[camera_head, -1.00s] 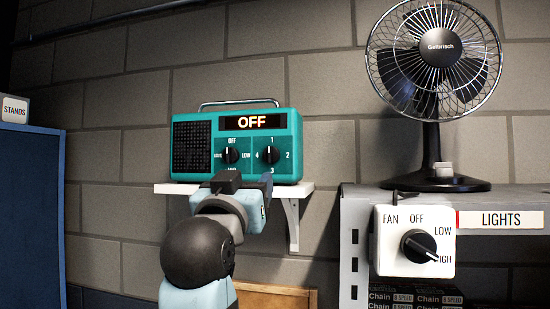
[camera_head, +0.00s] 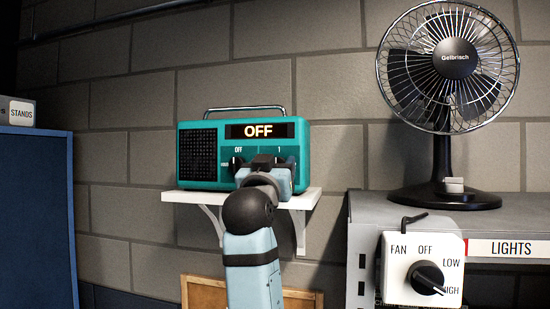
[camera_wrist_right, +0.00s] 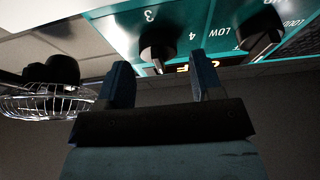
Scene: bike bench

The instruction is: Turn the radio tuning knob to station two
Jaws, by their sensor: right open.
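The teal radio (camera_head: 198,153) stands on a white wall shelf, its display reading OFF. My right gripper (camera_head: 277,163) is in front of its right half and hides most of the tuning dial; only the label 1 shows clearly above it. In the wrist view, the black tuning knob (camera_wrist_right: 158,42) shows near the labels 3 and 4. The open fingers of my right gripper (camera_wrist_right: 160,62) are on either side of it in the picture; I cannot tell whether they touch it. The OFF/LOW/LOUD knob (camera_wrist_right: 262,32) is beside it. My left gripper is not in view.
The white shelf (camera_head: 180,197) holds the radio. At right, a desk fan (camera_head: 455,65) stands on a grey unit, with a white fan switch box (camera_head: 395,275) and a LIGHTS label (camera_head: 510,249). A blue panel (camera_head: 35,215) is at left.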

